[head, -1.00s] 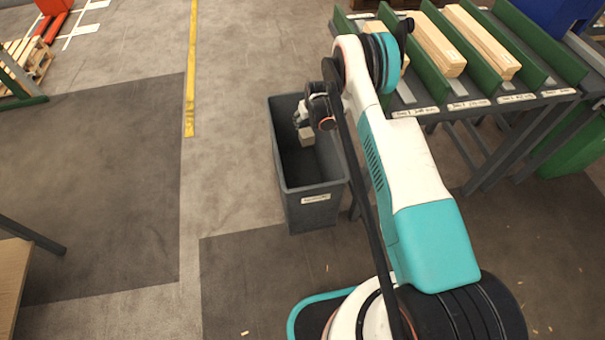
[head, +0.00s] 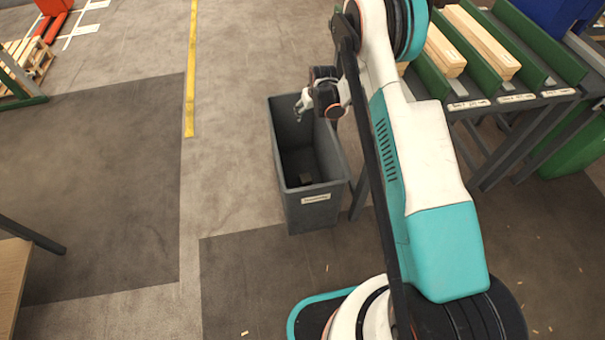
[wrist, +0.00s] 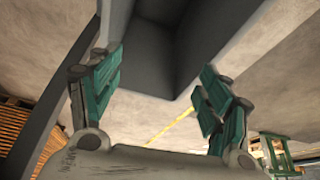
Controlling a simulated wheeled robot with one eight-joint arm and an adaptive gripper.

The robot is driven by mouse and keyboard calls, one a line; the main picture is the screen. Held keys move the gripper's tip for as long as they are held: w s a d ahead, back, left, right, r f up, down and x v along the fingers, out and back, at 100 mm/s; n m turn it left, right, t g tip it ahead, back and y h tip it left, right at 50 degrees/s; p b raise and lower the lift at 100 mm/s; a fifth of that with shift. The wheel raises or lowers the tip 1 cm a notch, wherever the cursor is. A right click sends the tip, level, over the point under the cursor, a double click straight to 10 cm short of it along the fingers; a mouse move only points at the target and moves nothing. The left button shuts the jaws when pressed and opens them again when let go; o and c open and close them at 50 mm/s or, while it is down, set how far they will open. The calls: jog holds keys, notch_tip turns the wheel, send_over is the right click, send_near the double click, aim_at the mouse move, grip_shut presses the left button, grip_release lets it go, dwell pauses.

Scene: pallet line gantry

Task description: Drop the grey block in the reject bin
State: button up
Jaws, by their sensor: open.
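The reject bin (head: 312,206) is a deep grey open-topped bin with a white label on its near side, standing on the floor left of the rack. The grey block (head: 305,178) lies inside it, low down, small and in shadow. My gripper (head: 299,112) is above the bin's far left part, open and empty. In the wrist view its two green-padded fingers (wrist: 158,88) are spread apart with nothing between them. The bin's grey wall (wrist: 205,30) shows beyond them; the block cannot be made out there.
A rack with green dividers (head: 535,48) and pale wooden boards (head: 480,40) stands at the right. A wooden table edge (head: 15,285) is at the lower left. A yellow floor line (head: 190,70) runs left of the bin, with open floor around it.

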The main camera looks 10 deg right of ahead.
jog(key=shift+v, duration=1.3)
jog(key=shift+r, duration=0.1)
